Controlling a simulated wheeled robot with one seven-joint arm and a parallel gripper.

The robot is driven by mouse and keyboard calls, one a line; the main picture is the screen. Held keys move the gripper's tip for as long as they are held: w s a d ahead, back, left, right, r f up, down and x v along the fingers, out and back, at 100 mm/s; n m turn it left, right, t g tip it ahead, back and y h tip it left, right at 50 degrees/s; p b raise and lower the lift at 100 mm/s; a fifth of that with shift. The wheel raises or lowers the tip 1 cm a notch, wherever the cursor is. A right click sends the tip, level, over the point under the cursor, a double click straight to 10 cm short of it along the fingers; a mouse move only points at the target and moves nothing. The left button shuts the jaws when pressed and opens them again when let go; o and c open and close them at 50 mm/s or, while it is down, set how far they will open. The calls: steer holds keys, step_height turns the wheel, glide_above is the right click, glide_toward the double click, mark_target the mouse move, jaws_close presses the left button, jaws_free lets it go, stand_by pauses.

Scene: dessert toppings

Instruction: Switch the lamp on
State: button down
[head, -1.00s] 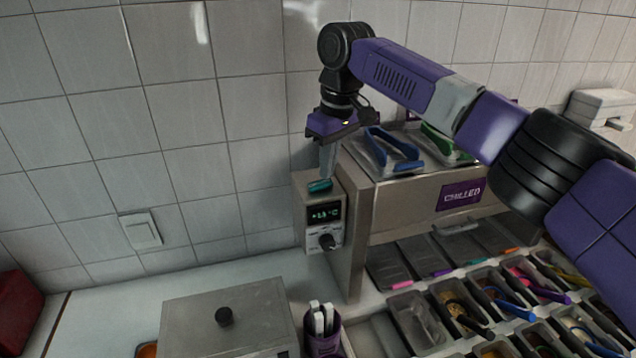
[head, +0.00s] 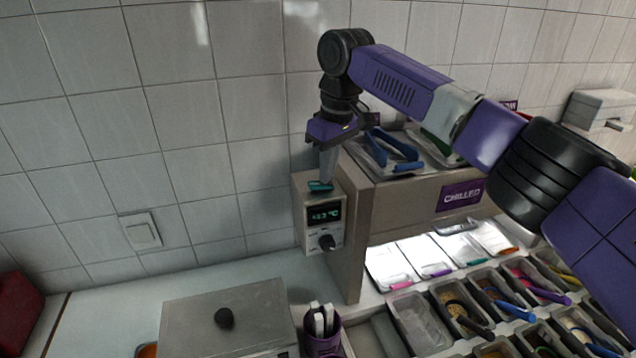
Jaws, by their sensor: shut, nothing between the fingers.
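The lamp itself is not in view as a fixture, but bright light falls on the tubs (head: 425,255) under the shelf of the chilled unit (head: 420,205). A teal rocker switch (head: 319,187) sits on top of the grey control box (head: 325,222) at the unit's left end. The box has a lit green display and a black knob (head: 327,242). My gripper (head: 327,183) points down, shut and empty, with its fingertips at the switch's right part. Whether the tips still touch it I cannot tell.
Blue tongs (head: 392,150) lie on a tray on top of the unit, right of my gripper. A wall switch (head: 141,231) is at the left. A lidded steel box (head: 225,318) and a purple cup (head: 322,340) stand below on the counter.

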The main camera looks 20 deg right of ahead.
step_height(320, 180, up, 2)
steer(key=shift+r+p, duration=0.15)
steer(key=shift+p, duration=0.7)
steer(key=shift+r, duration=2.2)
